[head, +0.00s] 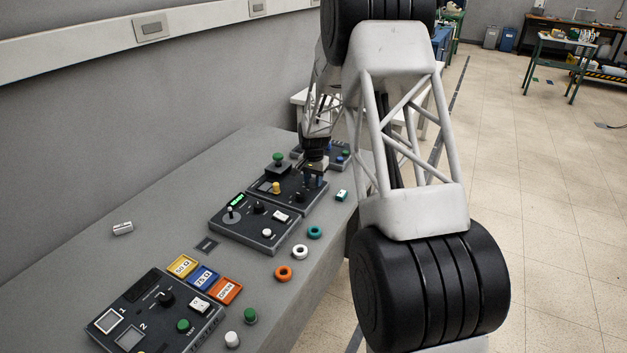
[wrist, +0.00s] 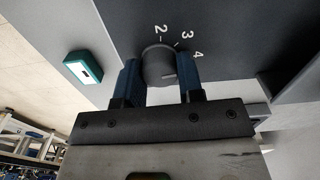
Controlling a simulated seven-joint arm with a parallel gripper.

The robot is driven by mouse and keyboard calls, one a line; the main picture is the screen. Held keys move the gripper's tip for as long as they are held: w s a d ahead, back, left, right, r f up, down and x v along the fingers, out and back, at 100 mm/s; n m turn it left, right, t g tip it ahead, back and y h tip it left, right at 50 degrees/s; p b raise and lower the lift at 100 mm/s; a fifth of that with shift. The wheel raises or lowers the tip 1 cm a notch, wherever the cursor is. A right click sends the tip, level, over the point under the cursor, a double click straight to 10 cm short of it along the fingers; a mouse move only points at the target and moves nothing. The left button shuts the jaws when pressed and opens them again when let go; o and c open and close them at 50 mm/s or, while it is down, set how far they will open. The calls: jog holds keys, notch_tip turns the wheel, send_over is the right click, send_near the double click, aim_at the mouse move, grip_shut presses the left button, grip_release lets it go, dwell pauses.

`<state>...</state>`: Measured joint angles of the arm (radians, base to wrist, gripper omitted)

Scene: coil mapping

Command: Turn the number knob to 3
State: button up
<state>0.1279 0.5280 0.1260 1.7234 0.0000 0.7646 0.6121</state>
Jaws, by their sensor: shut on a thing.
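The number knob (wrist: 157,66) is a dark round knob on a dark panel (wrist: 225,25). The printed numbers 2, 3 and 4 show around its far side in the wrist view. My gripper (wrist: 160,78) has its two blue fingers on either side of the knob and is shut on it. A faint line shows on the knob toward its right side, but I cannot tell surely which number it points at. In the head view my gripper (head: 314,181) is down at the right end of the middle panel (head: 278,193), and it hides the knob's face there.
A small teal-rimmed block (wrist: 83,68) lies beside the panel. The table's right edge is close.

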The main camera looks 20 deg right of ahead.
aim_at(313, 180)
jog(key=n, duration=0.6)
dwell(0.3)
dwell(0.4)
jog(key=o, duration=0.9)
jog(key=shift+r, duration=0.1)
jog(key=shift+r, duration=3.8)
jog(key=shift+r, duration=0.1)
